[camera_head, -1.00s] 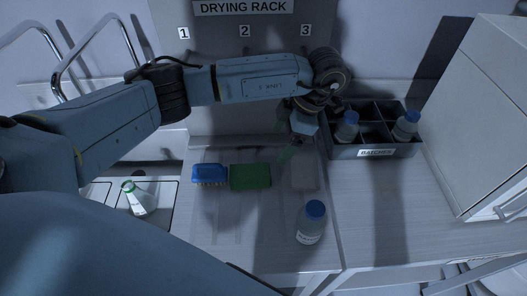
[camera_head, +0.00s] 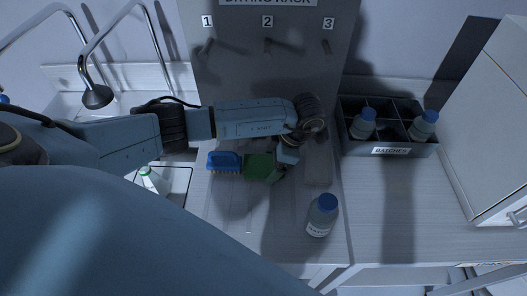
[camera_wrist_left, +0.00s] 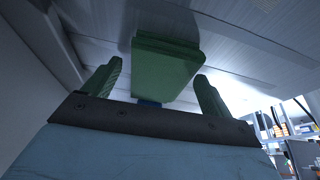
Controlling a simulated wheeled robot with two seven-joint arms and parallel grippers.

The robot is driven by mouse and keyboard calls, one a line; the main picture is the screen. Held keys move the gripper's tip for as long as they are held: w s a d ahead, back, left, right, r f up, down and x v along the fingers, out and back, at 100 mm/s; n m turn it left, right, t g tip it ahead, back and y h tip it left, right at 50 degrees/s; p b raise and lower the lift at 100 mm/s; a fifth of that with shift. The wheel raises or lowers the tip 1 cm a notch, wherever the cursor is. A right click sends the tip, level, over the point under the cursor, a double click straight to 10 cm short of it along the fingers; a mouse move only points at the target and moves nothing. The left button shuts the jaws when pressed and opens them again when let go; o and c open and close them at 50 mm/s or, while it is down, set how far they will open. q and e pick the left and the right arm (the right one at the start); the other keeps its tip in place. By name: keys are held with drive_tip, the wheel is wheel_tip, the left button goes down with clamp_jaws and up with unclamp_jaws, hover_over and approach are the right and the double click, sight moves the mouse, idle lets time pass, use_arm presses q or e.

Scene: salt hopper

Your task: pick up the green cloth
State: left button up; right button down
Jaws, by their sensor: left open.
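The green cloth (camera_head: 254,166) is a flat, folded rectangle on the counter, right of the blue brush, partly covered by my gripper in the head view. In the left wrist view the cloth (camera_wrist_left: 168,68) shows as a flat block ahead of and between the spread fingers. My left gripper (camera_head: 273,170) is at the right part of the cloth, pointing down and left. In the wrist view this gripper (camera_wrist_left: 160,76) is open, with a gap visible between each finger and the cloth. My right gripper is not in view.
A blue brush (camera_head: 224,161) lies close left of the cloth. A grey pad (camera_head: 318,170) and a blue-capped bottle (camera_head: 322,216) are to the right. A divided BATCHES crate (camera_head: 391,150) holds two bottles. A green-capped bottle (camera_head: 153,181) stands left. Rack pegs (camera_head: 268,46) stick out behind.

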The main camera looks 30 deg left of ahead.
use_arm(q)
drive_tip(key=c, duration=1.1)
drive_tip(key=shift+o, duration=0.2)
drive_tip(key=shift+r, duration=0.1)
wheel_tip(320, 180, up, 10)
drive_tip(key=shift+p, duration=0.35)
